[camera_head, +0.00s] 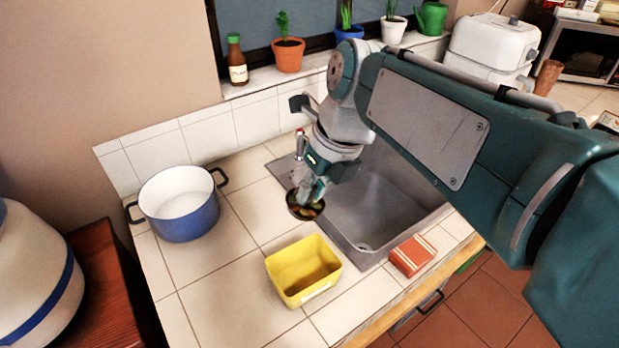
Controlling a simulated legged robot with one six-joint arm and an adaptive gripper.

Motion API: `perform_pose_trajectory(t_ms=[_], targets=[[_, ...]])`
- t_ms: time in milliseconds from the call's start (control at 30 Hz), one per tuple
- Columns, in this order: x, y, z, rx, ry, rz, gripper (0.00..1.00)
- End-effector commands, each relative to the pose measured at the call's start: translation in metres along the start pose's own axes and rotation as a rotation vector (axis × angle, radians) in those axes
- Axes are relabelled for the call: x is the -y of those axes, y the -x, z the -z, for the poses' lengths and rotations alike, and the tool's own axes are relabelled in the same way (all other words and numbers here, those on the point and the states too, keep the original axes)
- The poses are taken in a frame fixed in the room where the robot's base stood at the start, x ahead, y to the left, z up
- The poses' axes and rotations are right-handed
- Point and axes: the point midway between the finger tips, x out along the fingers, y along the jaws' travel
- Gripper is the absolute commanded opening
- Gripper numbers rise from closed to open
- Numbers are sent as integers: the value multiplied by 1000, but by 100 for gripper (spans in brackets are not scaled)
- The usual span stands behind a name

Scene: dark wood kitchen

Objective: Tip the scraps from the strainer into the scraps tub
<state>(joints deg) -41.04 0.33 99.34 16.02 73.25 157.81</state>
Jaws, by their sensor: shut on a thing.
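The strainer (293,210) is a small dark round bowl with green and reddish scraps (314,210) in it. My gripper (308,198) points down and is shut on the strainer, at the left edge of the sink. The fingers partly cover the strainer, and its handle cannot be made out. The scraps tub (283,272) is a yellow rectangular open container on the tiled counter. It stands nearer the camera than the strainer, just below it in the picture. I see no scraps in the visible part of the tub.
A blue pot (184,222) stands on the counter at left. The grey sink (372,232) lies right of the strainer. An orange-red box (412,255) sits at the sink's near edge. Potted plants and a bottle (236,62) line the windowsill. The counter between pot and tub is clear.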

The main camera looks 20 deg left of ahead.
Motion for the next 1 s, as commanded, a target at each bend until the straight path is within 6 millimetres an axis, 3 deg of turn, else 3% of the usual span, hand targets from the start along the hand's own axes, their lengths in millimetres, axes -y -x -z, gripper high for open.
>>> perform_pose_trajectory(t_ms=[467,1000], targets=[[16,-2,14,290,-6,-286,0],[28,-20,26,622,-8,-621,0]])
